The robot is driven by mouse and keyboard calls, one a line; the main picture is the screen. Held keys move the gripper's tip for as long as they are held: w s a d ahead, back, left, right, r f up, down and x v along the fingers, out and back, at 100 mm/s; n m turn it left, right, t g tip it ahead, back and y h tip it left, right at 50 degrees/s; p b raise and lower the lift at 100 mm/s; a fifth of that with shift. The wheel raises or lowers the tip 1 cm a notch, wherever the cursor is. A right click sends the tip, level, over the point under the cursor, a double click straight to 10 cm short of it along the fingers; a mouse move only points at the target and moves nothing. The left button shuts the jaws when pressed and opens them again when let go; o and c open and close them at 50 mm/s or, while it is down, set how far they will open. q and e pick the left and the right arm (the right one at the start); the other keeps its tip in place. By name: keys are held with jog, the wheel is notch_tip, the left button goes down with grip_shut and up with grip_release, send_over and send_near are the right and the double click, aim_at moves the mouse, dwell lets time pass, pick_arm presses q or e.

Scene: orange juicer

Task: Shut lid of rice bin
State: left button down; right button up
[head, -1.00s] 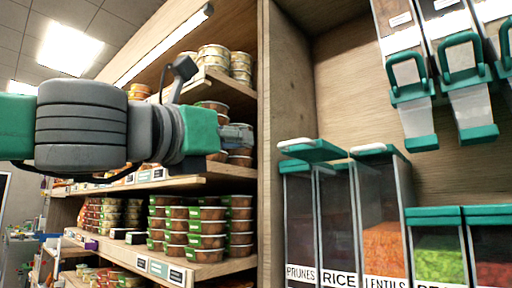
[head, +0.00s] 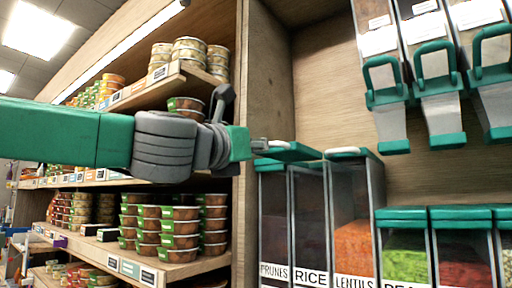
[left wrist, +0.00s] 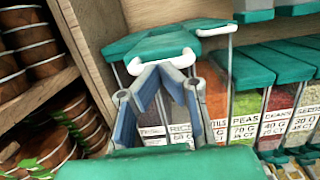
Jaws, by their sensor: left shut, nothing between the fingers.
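The rice bin (head: 310,220) is a tall clear bin labelled RICE, between the prunes and lentils bins. A green lid (head: 292,152) with a white front edge sits raised above the bin tops there, apparently the rice lid. It also shows in the left wrist view as a green lid (left wrist: 155,47). My left gripper (head: 262,145) is at the front left end of this lid, shut and empty. In the left wrist view its fingers (left wrist: 162,75) are just before the white edge; contact is unclear. My right gripper is not in view.
The prunes bin (head: 272,215) stands left of rice and the lentils bin (head: 352,210) right of it. Dispensers with green handles (head: 435,60) hang above right. A wooden upright (head: 246,100) and shelves of tubs (head: 165,230) are at left.

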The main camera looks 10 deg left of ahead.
aim_at(293, 158)
pick_arm(q)
jog(key=x, duration=0.4)
jog(key=f+p+x, duration=0.1)
jog(key=x, duration=0.4)
jog(key=f+x, duration=0.1)
jog(key=x, duration=0.4)
jog(key=shift+w+d+f, duration=0.2)
jog(key=shift+d, duration=0.15)
jog(key=shift+s+a+r, duration=0.1)
jog(key=shift+r, duration=0.1)
jog(key=shift+a+f, duration=0.1)
